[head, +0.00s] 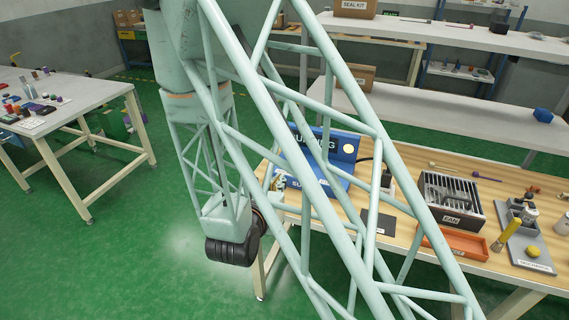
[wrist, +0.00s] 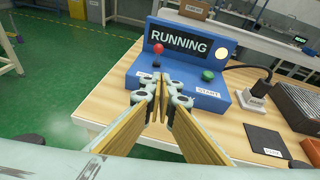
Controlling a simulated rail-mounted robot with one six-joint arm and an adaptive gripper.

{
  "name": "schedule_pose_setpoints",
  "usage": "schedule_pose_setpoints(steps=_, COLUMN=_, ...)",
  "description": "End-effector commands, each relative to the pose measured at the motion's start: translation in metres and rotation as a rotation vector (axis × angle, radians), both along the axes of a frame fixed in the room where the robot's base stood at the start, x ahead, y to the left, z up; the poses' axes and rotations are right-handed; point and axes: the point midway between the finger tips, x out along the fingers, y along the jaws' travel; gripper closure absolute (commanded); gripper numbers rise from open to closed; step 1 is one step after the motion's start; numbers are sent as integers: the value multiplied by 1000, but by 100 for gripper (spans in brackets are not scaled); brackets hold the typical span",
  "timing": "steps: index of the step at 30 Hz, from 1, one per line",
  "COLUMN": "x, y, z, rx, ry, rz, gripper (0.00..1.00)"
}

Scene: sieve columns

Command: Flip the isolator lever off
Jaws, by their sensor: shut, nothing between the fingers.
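A blue control box (wrist: 180,78) stands on the wooden bench, with a dark sign reading RUNNING (wrist: 179,42) on its upright panel. A lever with a red ball knob (wrist: 158,48) stands up from its left part. A green START button (wrist: 208,75) is on its right part. My gripper (wrist: 160,86) is shut and empty, just in front of the box and below the lever in the wrist picture. It hides the box's front left and the lever's surroundings; I cannot tell whether it touches the box. The blue box (head: 320,155) is partly behind my arm in the head view.
A round pale lamp (wrist: 221,53) is on the panel. A grey plug-like block with a cable (wrist: 258,92) and a dark mat (wrist: 266,140) lie to the right. A slotted rack (head: 452,195) and orange tray (head: 455,243) stand farther right.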

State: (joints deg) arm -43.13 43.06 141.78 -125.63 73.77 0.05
Motion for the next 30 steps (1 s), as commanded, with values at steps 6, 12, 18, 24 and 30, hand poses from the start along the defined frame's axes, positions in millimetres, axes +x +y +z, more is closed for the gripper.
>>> schedule_pose_setpoints(steps=6, x=-1, y=8, z=-4, rx=-4, ry=1, rz=22, gripper=100)
schedule_pose_setpoints(steps=12, x=-1, y=7, z=-4, rx=-4, ry=1, rz=21, gripper=100)
schedule_pose_setpoints(steps=18, x=1, y=6, z=-5, rx=-4, ry=2, rz=18, gripper=100)
schedule_pose_setpoints(steps=24, x=10, y=5, z=-8, rx=-4, ry=2, rz=18, gripper=100)
schedule_pose_setpoints(steps=30, x=26, y=0, z=-14, rx=-3, ry=2, rz=17, gripper=100)
